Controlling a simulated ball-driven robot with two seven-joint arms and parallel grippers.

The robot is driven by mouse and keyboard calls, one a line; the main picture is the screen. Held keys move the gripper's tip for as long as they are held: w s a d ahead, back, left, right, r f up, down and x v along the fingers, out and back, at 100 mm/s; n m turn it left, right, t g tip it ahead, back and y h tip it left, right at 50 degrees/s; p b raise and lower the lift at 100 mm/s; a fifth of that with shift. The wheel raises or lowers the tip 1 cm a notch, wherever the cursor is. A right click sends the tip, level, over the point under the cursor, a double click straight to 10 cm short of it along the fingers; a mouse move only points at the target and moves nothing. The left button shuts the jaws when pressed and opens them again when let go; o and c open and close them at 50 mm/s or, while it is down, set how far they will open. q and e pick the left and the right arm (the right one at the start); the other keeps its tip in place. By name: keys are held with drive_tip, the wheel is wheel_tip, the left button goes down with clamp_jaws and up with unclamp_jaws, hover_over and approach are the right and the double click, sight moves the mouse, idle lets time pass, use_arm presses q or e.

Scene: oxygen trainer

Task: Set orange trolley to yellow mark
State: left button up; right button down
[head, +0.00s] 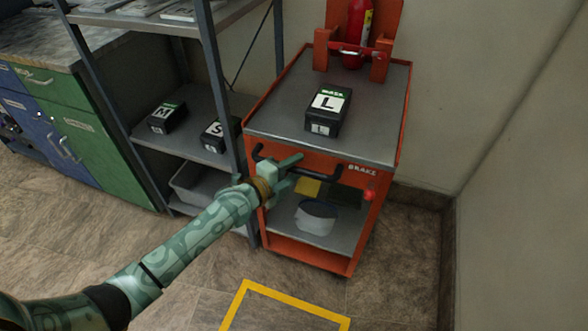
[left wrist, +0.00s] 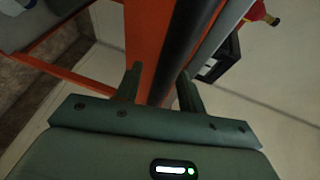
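The orange trolley (head: 308,255) stands against the wall, right of the grey shelf rack, with a grey top. A black handle bar (head: 318,174) runs along its front. The yellow mark (head: 297,301) is an outline on the floor in front of the trolley, cut off by the bottom edge. My left gripper (head: 296,169) is at the handle. In the left wrist view its fingers (left wrist: 160,88) are apart, with the black bar (left wrist: 187,45) running between them; contact is unclear. My right gripper is in neither view.
A black box marked L (head: 328,108) and a red extinguisher (head: 357,35) ride on the trolley. A red knob (head: 369,195) sits below the BRAKE label. The shelf rack (head: 222,85) stands close on the left. Floor around the yellow mark looks clear.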

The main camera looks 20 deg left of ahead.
use_arm(q)
clamp_jaws()
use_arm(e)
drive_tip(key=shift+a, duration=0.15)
use_arm(q)
drive_tip(key=shift+s, duration=0.1)
